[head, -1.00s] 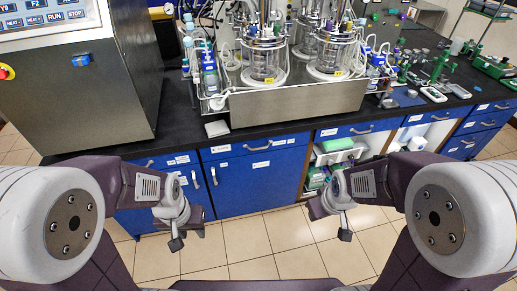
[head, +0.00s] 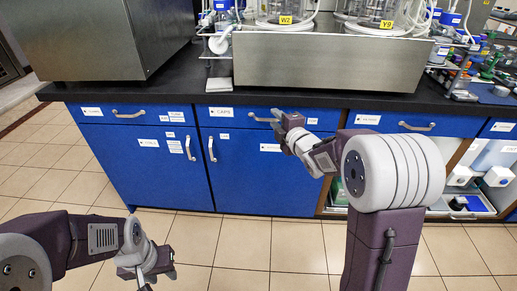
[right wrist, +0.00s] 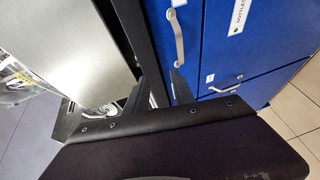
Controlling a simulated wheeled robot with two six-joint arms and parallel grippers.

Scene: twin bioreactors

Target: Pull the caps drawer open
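The caps drawer (head: 232,121) is a blue drawer front labelled CAPS, under the black counter, and it is shut. Its silver bar handle (head: 262,118) also shows in the right wrist view (right wrist: 178,38). My right gripper (head: 278,117) is in front of the handle's right part and hides some of it. In the right wrist view its two fingers (right wrist: 166,82) are apart with nothing between them, and the handle lies just beyond the tips. I cannot tell whether they touch. My left gripper (head: 158,272) is low over the floor at left, seemingly open and empty.
Blue doors with upright handles (head: 212,148) are below the drawer. Shut drawers flank it, with handles at left (head: 128,114) and right (head: 417,127). A steel bioreactor base (head: 330,62) stands on the counter (head: 190,85). The tiled floor (head: 200,240) in front is clear.

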